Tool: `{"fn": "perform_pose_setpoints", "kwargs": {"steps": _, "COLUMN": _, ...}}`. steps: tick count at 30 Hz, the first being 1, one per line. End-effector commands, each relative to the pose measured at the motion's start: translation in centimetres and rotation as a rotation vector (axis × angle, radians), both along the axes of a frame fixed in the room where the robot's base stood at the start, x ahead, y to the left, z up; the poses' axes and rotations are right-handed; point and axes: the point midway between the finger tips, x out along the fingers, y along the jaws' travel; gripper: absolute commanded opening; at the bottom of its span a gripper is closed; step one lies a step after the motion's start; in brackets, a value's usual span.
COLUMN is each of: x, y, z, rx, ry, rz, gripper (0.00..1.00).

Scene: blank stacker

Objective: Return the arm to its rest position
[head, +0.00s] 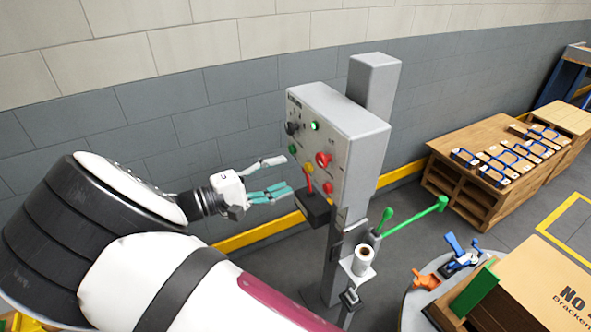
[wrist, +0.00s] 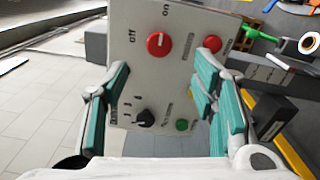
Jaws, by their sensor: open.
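My gripper (head: 272,178) is open and empty in the head view, just left of a grey control box on a post. In the wrist view my gripper (wrist: 165,100) has its teal-padded fingers spread wide, with the face of the control box (wrist: 145,75) between and beyond them. The control box (head: 352,130) carries red, green and yellow buttons, a black knob and a red-handled lever. The wrist view shows a red knob (wrist: 158,44) marked on and off, and a black selector knob (wrist: 145,118). I cannot tell from these views whether a fingertip touches the box.
The post (head: 375,85) holds a paper roll (head: 363,257) and a green lever (head: 415,216). A round table (head: 412,300) with clamps and a cardboard box (head: 540,285) stand at lower right. A block wall (head: 150,110) runs behind my arm.

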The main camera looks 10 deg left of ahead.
Motion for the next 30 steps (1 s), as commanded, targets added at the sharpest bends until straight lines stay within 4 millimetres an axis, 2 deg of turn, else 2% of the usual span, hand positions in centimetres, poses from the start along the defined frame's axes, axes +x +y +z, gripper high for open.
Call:
{"fn": "perform_pose_setpoints", "kwargs": {"steps": 6, "x": -0.8, "y": 1.2, "z": 0.0, "rx": -0.001, "ry": -0.001, "rz": 0.000, "gripper": 0.53}}
{"fn": "perform_pose_setpoints", "kwargs": {"steps": 20, "x": -0.8, "y": 1.0, "z": 0.1, "rx": 0.003, "ry": 0.002, "rz": -0.004, "gripper": 0.53}}
{"fn": "perform_pose_setpoints", "kwargs": {"steps": 23, "x": -0.5, "y": -0.1, "z": 0.5, "rx": 0.028, "ry": 0.023, "rz": -0.032, "gripper": 0.53}}
{"fn": "perform_pose_setpoints", "kwargs": {"steps": 25, "x": -0.3, "y": -1.5, "z": 1.0, "rx": 0.068, "ry": 0.052, "rz": -0.069, "gripper": 0.53}}
{"fn": "perform_pose_setpoints", "kwargs": {"steps": 30, "x": -0.1, "y": -6.8, "z": 2.6, "rx": 0.219, "ry": 0.160, "rz": -0.198, "gripper": 0.53}}
